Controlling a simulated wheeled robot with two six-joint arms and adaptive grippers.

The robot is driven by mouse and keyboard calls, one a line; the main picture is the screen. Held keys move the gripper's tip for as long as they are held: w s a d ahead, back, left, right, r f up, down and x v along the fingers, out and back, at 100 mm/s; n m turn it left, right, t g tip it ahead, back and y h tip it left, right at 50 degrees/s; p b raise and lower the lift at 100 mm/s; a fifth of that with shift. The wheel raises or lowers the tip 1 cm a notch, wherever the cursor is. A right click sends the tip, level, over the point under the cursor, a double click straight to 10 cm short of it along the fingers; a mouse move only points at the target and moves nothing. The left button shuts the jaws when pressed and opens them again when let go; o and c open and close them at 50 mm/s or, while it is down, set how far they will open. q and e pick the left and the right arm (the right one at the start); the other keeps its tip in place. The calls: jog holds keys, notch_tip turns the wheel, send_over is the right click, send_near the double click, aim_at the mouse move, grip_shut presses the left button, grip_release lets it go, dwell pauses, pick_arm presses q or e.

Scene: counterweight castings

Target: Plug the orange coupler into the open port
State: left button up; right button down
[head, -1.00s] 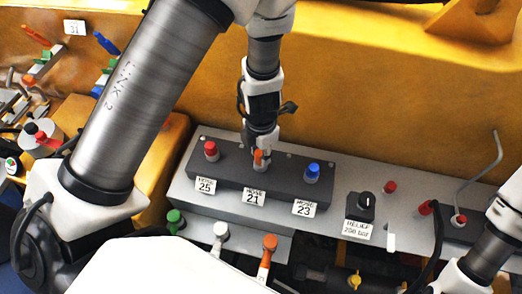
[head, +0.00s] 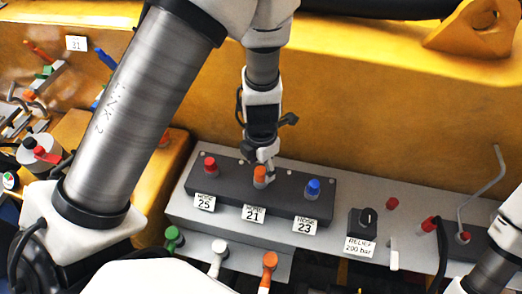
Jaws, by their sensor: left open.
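The orange coupler (head: 260,176) stands upright at the middle position of the dark block (head: 228,184), above a label reading 21. It appears seated in the port there; the port opening is hidden under it. My left gripper (head: 262,161) is open, pointing down just above and behind the coupler. I cannot tell whether a fingertip still touches it. My right gripper is outside the view; only part of my right arm shows at the lower right.
A red coupler (head: 209,165) and a blue coupler (head: 312,188) flank the orange one. A black relief knob (head: 362,222) and a bent metal rod (head: 481,185) stand to the right. Green, white and orange-capped levers (head: 268,268) line the front. A yellow wall (head: 370,100) rises behind.

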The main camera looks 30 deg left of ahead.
aim_at(261, 170)
pick_arm(q)
notch_tip(261, 170, up, 10)
jog(key=shift+f, duration=0.2)
jog(key=shift+s, duration=0.15)
